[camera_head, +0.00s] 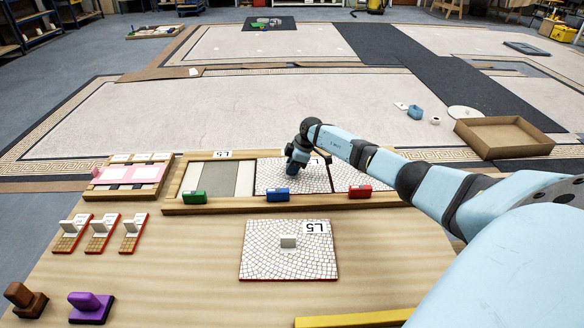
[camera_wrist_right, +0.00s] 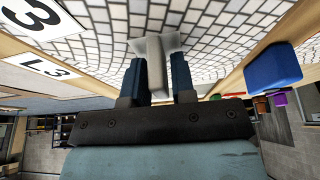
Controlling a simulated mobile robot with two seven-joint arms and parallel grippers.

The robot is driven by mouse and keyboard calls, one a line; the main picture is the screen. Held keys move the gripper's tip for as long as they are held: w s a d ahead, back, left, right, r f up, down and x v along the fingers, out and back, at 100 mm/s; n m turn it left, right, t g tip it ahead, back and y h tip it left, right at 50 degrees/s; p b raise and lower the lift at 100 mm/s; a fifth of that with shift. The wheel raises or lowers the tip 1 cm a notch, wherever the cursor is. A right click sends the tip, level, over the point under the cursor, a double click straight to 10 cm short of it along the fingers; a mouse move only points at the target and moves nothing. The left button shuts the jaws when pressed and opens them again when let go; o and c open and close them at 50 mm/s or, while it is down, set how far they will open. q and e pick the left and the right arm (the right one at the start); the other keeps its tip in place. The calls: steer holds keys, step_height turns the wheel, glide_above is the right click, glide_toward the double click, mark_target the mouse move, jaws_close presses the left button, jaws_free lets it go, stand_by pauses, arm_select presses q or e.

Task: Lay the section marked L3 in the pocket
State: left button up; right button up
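My right gripper (camera_head: 296,166) is over the middle pocket of the wooden frame (camera_head: 230,205). In the right wrist view its two blue fingers (camera_wrist_right: 157,82) stand close on both sides of the pale handle (camera_wrist_right: 155,60) of a white mosaic section (camera_wrist_right: 225,22), and look shut on it. The section's label ends in 3; the frame's label beside it (camera_wrist_right: 45,65) reads L3. The section (camera_head: 275,180) lies within the middle pocket's outline; I cannot tell whether it rests fully flat. My left gripper is not in view.
Another section (camera_head: 270,262), marked L5, lies on the table in front. The left pocket (camera_head: 220,178) is bare; the right one (camera_head: 355,178) holds mosaic. Green (camera_head: 195,197), blue (camera_head: 277,195) and red (camera_head: 360,191) blocks sit along the frame's front edge. Stamps (camera_head: 90,306) stand at front left.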

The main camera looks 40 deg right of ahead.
steer(key=shift+o, duration=0.9)
